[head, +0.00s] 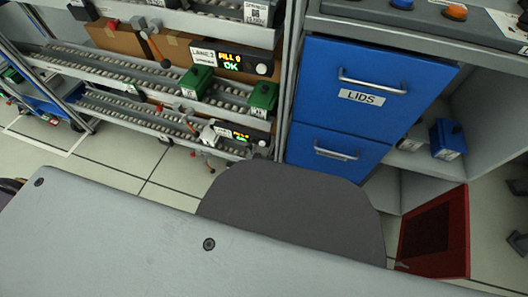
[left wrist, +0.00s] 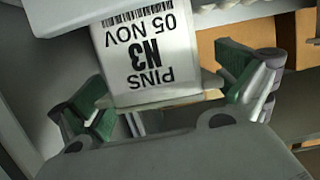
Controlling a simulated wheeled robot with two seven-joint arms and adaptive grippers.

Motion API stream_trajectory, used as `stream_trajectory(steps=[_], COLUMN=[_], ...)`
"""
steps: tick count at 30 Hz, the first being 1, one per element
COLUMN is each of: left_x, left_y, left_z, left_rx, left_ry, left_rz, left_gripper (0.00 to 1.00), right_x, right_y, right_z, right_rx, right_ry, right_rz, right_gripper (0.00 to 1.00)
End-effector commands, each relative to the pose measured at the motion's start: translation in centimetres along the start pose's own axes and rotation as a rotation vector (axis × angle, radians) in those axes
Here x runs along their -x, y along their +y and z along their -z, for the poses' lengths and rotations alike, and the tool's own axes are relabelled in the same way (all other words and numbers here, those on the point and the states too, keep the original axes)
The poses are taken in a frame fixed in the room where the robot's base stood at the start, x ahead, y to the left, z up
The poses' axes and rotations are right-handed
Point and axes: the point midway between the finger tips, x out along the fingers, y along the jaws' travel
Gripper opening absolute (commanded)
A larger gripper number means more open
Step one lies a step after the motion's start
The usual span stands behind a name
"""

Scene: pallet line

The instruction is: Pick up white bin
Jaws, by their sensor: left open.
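In the left wrist view, a white bin (left wrist: 72,14) fills the top left and top middle. Its label (left wrist: 145,55) reads PINS N3 05 NOV and appears upside down. My left gripper (left wrist: 166,88) is open, its two green-padded fingers spread to either side of the label. I cannot tell whether the fingers touch the bin. I cannot pick out the white bin or the left gripper surely in the head view. My right gripper is not in view.
In the head view, roller shelves carry green bins (head: 263,98) and brown boxes (head: 118,38). Blue drawers (head: 372,80) marked LIDS stand right of them. A small blue bin (head: 447,138) and a red panel (head: 435,235) are at right. Open floor (head: 115,180) shows before the shelves.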

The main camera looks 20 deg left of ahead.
Motion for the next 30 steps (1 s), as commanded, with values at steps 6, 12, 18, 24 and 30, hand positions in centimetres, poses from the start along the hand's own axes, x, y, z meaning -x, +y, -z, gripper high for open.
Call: stream_trajectory(steps=[6, 12, 18, 24, 30], left_x=[-0.56, -0.56, -0.55, -0.54, -0.54], left_y=[-0.01, -0.01, -0.01, -0.02, -0.01], left_z=[0.03, 0.07, 0.06, 0.05, 0.03], left_rx=[0.000, 0.000, 0.000, 0.000, 0.000], left_ry=[0.001, 0.001, 0.001, 0.001, 0.000], left_rz=[0.000, 0.000, 0.000, 0.000, 0.000], left_gripper=[1.00, 1.00, 1.00, 0.82, 0.56], right_x=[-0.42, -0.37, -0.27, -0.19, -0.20], right_y=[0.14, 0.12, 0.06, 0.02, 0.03], right_z=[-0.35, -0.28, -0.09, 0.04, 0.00], right_rx=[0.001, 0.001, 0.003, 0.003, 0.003], right_ry=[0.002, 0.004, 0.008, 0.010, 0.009], right_rz=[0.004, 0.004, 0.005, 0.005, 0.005], right_gripper=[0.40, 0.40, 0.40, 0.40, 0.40])
